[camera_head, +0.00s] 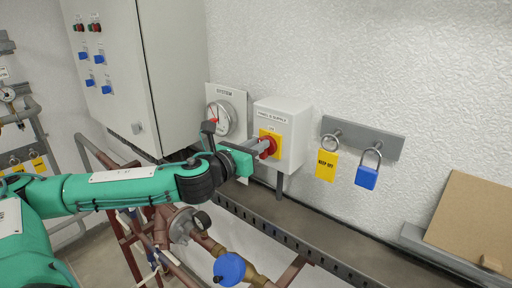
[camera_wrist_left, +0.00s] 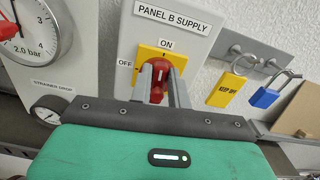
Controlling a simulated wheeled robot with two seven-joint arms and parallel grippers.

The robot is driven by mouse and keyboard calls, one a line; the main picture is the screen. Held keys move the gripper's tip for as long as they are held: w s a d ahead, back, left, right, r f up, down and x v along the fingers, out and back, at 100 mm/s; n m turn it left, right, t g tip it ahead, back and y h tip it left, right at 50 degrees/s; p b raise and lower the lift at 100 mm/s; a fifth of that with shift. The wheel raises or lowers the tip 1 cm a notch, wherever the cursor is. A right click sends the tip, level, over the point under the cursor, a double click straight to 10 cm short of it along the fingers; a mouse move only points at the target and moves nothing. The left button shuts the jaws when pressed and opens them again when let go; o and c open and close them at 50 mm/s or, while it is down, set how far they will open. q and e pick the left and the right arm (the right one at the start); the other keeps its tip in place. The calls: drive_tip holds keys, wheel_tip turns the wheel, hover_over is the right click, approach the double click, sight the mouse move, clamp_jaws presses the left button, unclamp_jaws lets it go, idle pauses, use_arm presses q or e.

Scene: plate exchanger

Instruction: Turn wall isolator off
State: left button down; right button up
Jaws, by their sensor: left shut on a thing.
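The wall isolator is a white box (camera_head: 293,140) labelled PANEL B SUPPLY, with a yellow plate (camera_wrist_left: 151,53) marked ON at the top and OFF at the left. Its red rotary handle (camera_wrist_left: 158,88) sits on that plate and looks roughly upright, towards ON. My left gripper (camera_head: 264,147) reaches in from the left and is shut on the red handle. In the left wrist view its two grey fingers (camera_wrist_left: 161,76) stand on either side of the handle. The handle's lower part is hidden by my gripper body. My right gripper is not in view.
A SYSTEM pressure gauge (camera_head: 223,118) is just left of the isolator. A bracket (camera_head: 385,140) to the right holds a yellow KEEP OFF tag (camera_head: 326,166) and a blue padlock (camera_head: 366,177). A large cabinet (camera_head: 172,70) stands left. Pipes and a blue-handled valve (camera_head: 229,268) lie below.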

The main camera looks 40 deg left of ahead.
use_arm(q)
drive_tip(key=shift+a+f+n+b, duration=0.2)
drive_tip(key=shift+n+b, duration=0.15)
drive_tip(key=shift+n, duration=0.45)
drive_tip(key=shift+w+a+f+n+b, duration=0.1)
drive_tip(key=shift+a+f+n+b, duration=0.15)
drive_tip(key=shift+n+b, duration=1.7)
drive_tip(key=shift+s+a+f+n+b, duration=0.2)
drive_tip(key=shift+n+b, duration=0.5)
drive_tip(key=shift+n, duration=2.35)
drive_tip(key=shift+w+a+f+n+b, duration=0.25)
drive_tip(key=shift+n+b, duration=1.1)
drive_tip(key=shift+n, duration=1.45)
drive_tip(key=c, duration=1.3)
unclamp_jaws()
drive_tip(key=shift+d, duration=0.1)
drive_tip(key=shift+w+f, duration=0.1)
